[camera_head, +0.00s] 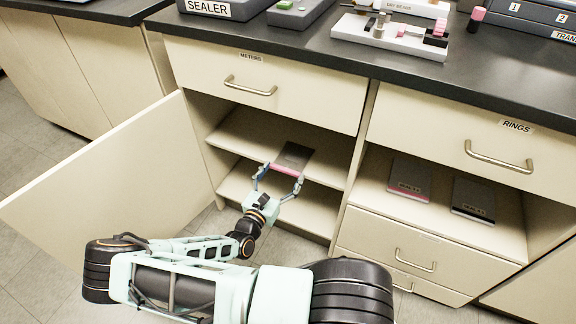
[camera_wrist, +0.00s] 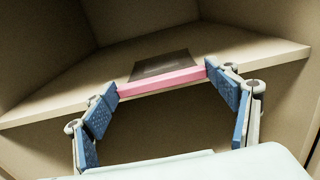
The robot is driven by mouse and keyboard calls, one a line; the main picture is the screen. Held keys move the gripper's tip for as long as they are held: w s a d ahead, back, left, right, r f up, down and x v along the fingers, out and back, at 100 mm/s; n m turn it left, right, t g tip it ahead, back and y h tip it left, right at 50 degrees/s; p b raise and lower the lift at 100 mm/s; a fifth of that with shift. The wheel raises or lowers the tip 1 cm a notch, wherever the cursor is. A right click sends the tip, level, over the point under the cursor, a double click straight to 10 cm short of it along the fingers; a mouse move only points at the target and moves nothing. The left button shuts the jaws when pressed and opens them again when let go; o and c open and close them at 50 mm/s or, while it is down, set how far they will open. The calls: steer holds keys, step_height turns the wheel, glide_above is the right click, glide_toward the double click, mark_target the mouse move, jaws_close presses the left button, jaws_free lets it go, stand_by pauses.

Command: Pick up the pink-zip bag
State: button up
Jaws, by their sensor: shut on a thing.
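The pink-zip bag (camera_head: 293,157) is a flat dark pouch with a pink strip along its near edge. It is at the shelf in the open cupboard under the METERS drawer. In the wrist view the bag (camera_wrist: 162,67) shows its dark face behind the pink strip. My gripper (camera_head: 283,172) is at the front of that shelf, with its blue fingers on the two ends of the pink strip. In the wrist view my gripper (camera_wrist: 162,83) is shut on the strip from both sides. I cannot tell whether the bag is clear of the shelf.
The shelf (camera_head: 242,139) has a board below it. The cupboard door (camera_head: 120,185) stands open at left. Two dark pouches, one left (camera_head: 409,178) and one right (camera_head: 473,198), lie in the open bay under the RINGS drawer (camera_head: 480,140). A divider (camera_head: 354,160) stands between.

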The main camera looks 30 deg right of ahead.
steer(key=shift+r, duration=0.15)
steer(key=shift+r+p, duration=0.5)
steer(key=shift+r, duration=0.1)
step_height(320, 180, up, 2)
steer(key=shift+r+p, duration=0.15)
steer(key=shift+p, duration=0.7)
steer(key=a+r+p, duration=0.1)
steer(key=a+r, duration=0.2)
steer(key=a, duration=0.1)
steer(key=a+r+p, duration=0.2)
steer(key=a+r, duration=0.1)
steer(key=a, duration=0.2)
steer(key=a+r+p, duration=0.1)
steer(key=a+r, duration=0.2)
steer(key=a, duration=0.2)
steer(key=shift+w+r, duration=0.15)
steer(key=shift+w, duration=0.15)
